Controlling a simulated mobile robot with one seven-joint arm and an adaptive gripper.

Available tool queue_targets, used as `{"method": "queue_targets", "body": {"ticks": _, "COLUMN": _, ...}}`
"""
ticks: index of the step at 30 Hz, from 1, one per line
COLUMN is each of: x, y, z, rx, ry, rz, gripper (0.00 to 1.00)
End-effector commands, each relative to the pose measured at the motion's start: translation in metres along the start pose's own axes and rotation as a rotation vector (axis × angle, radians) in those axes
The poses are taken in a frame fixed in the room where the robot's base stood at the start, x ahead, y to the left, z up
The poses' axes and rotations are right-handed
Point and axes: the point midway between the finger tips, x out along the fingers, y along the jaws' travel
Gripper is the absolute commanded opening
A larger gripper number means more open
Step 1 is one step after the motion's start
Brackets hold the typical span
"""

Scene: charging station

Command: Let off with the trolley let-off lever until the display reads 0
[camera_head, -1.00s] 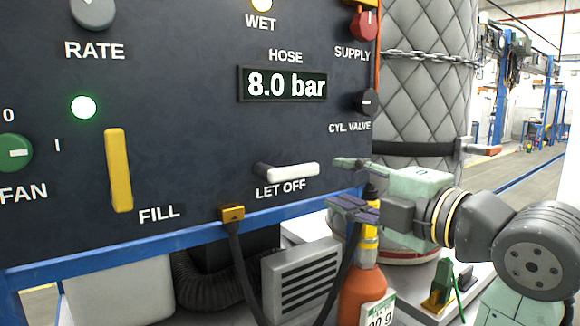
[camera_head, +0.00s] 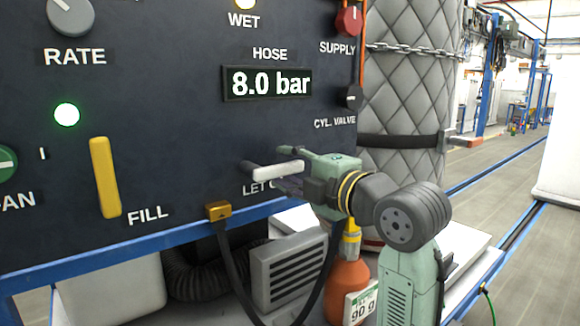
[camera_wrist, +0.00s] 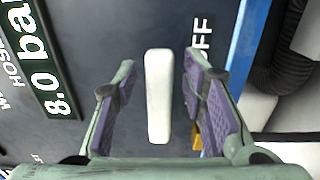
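The white let-off lever (camera_head: 278,170) lies level on the dark panel above the LET OFF label. The hose display (camera_head: 267,82) reads 8.0 bar. My gripper (camera_head: 287,170) is at the right part of the lever in the head view. In the wrist view my gripper (camera_wrist: 155,95) is open, with the lever (camera_wrist: 158,96) between its two fingers and a gap on both sides. The display also shows at the left of the wrist view (camera_wrist: 45,75). The fingers partly cover the LET OFF label.
The yellow fill lever (camera_head: 105,178) stands upright to the left. A brass hose fitting (camera_head: 218,211) with a dark hose sits below the let-off lever. The cylinder valve knob (camera_head: 351,96) and red supply knob (camera_head: 348,20) are above right. An orange bottle (camera_head: 346,280) stands below my arm.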

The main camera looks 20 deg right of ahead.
Motion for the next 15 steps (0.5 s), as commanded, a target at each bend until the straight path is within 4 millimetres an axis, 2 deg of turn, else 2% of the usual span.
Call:
{"method": "queue_targets", "body": {"ticks": 2, "x": -0.0002, "y": 0.0, "z": 0.0, "rx": 0.0, "ry": 0.0, "rz": 0.0, "gripper": 0.37}}
{"method": "queue_targets", "body": {"ticks": 15, "x": -0.0006, "y": 0.0002, "z": 0.0, "rx": 0.0, "ry": 0.0, "rz": 0.0, "gripper": 0.08}}
